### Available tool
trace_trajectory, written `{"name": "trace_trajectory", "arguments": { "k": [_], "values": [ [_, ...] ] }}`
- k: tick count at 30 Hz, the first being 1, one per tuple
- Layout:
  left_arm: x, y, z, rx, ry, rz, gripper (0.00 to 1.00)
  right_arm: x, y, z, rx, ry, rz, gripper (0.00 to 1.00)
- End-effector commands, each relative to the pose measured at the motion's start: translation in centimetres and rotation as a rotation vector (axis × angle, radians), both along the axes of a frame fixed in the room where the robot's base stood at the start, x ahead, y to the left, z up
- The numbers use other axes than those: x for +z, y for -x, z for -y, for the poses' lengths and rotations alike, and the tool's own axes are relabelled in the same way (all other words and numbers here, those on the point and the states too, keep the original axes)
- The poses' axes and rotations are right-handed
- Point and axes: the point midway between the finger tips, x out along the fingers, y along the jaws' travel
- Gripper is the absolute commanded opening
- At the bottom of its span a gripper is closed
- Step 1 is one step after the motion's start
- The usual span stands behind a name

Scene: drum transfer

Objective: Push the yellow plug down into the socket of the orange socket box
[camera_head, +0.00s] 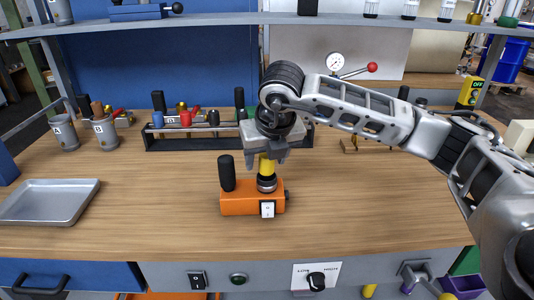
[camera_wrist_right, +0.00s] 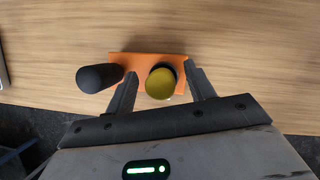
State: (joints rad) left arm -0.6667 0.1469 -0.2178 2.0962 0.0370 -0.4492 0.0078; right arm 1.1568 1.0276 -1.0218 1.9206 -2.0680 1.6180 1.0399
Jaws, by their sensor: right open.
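The orange socket box (camera_head: 240,204) stands on the wooden workbench, with a black upright post on its left and a dark round socket on its right. The yellow plug (camera_head: 266,168) stands upright at the socket; how deep it sits I cannot tell. My right gripper (camera_head: 266,158) is directly above the box and points down, around the plug's upper part. In the right wrist view the plug's round yellow top (camera_wrist_right: 160,83) lies between the two fingers of the gripper (camera_wrist_right: 161,90), with a gap on each side. The left gripper is not in view.
A black rack (camera_head: 180,143) with tools stands behind the box. The bench is clear in front and to the right of the box.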

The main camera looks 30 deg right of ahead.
Motion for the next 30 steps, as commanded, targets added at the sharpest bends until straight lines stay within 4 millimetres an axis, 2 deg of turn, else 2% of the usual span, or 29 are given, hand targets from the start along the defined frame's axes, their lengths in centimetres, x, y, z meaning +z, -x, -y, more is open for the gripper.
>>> {"name": "trace_trajectory", "arguments": {
  "k": [1,4,10,21,27,30],
  "values": [
    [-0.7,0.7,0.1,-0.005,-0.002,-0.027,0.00,0.0,0.0,0.0,0.000,0.000,0.000,0.54],
    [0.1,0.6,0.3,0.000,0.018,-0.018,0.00,0.0,0.0,0.0,0.000,0.000,0.000,0.54],
    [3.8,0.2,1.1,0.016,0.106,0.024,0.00,0.3,0.1,0.0,0.000,0.000,0.002,0.54],
    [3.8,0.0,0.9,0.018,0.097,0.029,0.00,9.2,3.7,-1.1,0.002,0.000,0.007,0.54],
    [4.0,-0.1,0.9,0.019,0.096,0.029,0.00,12.8,5.2,-1.5,0.003,0.000,0.004,0.54],
    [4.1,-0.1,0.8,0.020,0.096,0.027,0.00,13.9,5.7,-1.6,0.000,0.001,0.002,0.54]
  ]
}}
